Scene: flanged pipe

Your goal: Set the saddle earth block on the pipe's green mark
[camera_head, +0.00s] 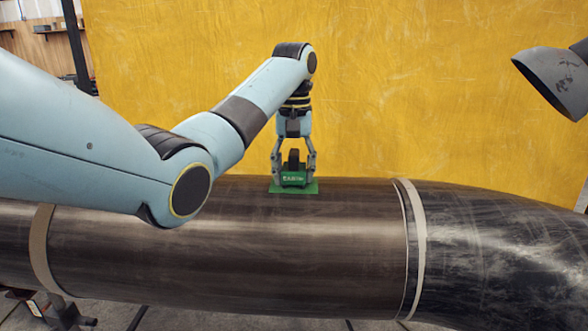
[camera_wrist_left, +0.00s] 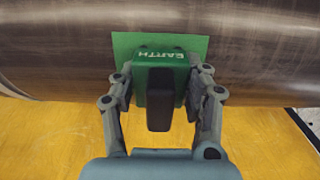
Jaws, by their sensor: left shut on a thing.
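The saddle earth block (camera_head: 294,179) is a small green block with white "EARTH" lettering and a black upright handle. It sits at the green mark (camera_head: 312,189) on top of the dark pipe (camera_head: 230,245). My left gripper (camera_head: 294,170) points down and is shut on the block, one finger on each side. In the left wrist view the block (camera_wrist_left: 160,72) overlaps the green mark (camera_wrist_left: 198,43), which shows beyond it and to both sides. The block's underside is hidden, so I cannot tell whether it touches the pipe. My right gripper is not in view.
A pale band (camera_head: 414,235) circles the pipe at the flange joint on the right, and another band (camera_head: 41,248) circles it at the left. A yellow curtain (camera_head: 420,90) hangs behind. A grey cone-shaped fixture (camera_head: 555,80) hangs at the upper right. The pipe top beside the mark is clear.

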